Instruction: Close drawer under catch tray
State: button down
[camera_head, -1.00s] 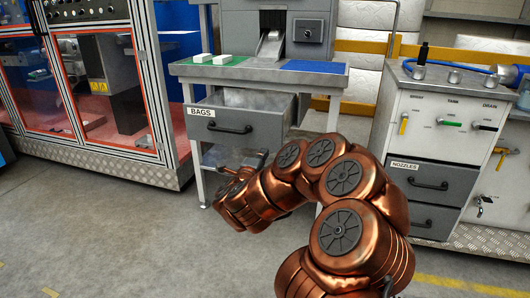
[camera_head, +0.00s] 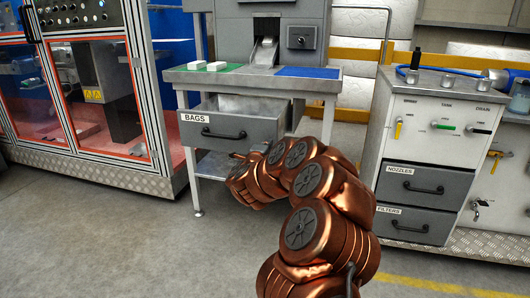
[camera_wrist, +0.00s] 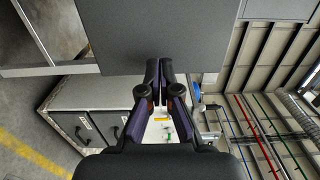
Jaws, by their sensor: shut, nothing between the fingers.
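The grey drawer labelled BAGS (camera_head: 232,127) stands pulled out under the catch tray table (camera_head: 250,84). Its interior shows behind the front, which has a dark bar handle. My gripper (camera_wrist: 160,66) is shut and empty in the wrist view, its fingertips together. In the head view my arm reaches towards the drawer from the lower right, and the fingertips are mostly hidden or too small to make out just below the drawer.
White blocks (camera_head: 217,66) lie on the table's green mat, beside a blue mat (camera_head: 308,72). A cabinet with NOZZLES (camera_head: 423,187) and FILTERS drawers stands at right, both shut. A glazed machine (camera_head: 100,85) stands at left. Floor (camera_head: 130,250) is clear in front.

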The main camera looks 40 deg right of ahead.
jog(key=shift+w+d, duration=0.3)
jog(key=shift+d, duration=0.2)
jog(key=shift+d, duration=0.1)
